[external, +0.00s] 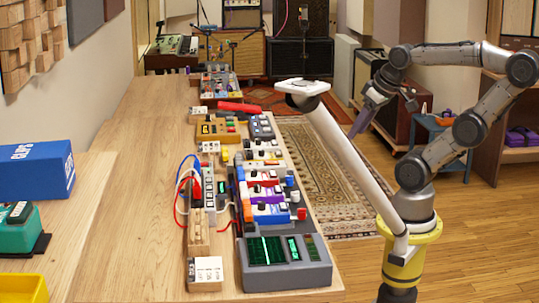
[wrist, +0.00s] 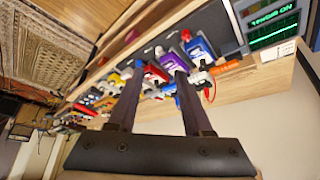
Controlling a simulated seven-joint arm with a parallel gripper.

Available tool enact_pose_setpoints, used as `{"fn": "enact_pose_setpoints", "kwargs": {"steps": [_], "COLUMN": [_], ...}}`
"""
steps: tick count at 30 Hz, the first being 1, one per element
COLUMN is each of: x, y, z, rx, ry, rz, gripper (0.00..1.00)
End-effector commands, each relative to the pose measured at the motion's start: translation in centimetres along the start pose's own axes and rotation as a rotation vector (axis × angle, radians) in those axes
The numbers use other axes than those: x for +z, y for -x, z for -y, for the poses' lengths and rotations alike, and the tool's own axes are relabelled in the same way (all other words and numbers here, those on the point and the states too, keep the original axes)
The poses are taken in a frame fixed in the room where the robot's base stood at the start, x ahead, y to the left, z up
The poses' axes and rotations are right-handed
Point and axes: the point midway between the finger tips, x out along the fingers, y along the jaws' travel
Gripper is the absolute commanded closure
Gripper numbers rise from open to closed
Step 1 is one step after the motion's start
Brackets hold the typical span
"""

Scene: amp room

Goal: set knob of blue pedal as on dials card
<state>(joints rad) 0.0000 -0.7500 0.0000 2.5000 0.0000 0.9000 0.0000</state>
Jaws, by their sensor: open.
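A row of small pedals in several colours runs along the right side of the wooden bench in the external view. My gripper (external: 361,121) is open and empty, right of the bench and apart from the pedals.
A grey device (external: 284,278) with green displays stands at the bench's front right, close to the pedals. Cables and a small mixer (external: 208,185) lie left of the row. A blue box (external: 37,170) stands far left. The bench's middle is clear.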

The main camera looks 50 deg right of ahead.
Motion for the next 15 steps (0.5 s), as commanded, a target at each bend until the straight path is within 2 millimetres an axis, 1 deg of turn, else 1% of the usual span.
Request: {"fn": "enact_pose_setpoints", "kwargs": {"steps": [4,5,6,7,15], "x": [0.0,0.0,0.0,0.0,0.08], "y": [0.0,0.0,0.0,0.0,0.05], "z": [0.0,0.0,0.0,0.0,0.01], "rx": [0.0,0.0,0.0,0.0,0.0], "ry": [0.0,0.0,0.0,0.0,-0.029], "rz": [0.0,0.0,0.0,0.0,0.005], "gripper": [0.5,0.54,0.61,0.62,0.62]}}
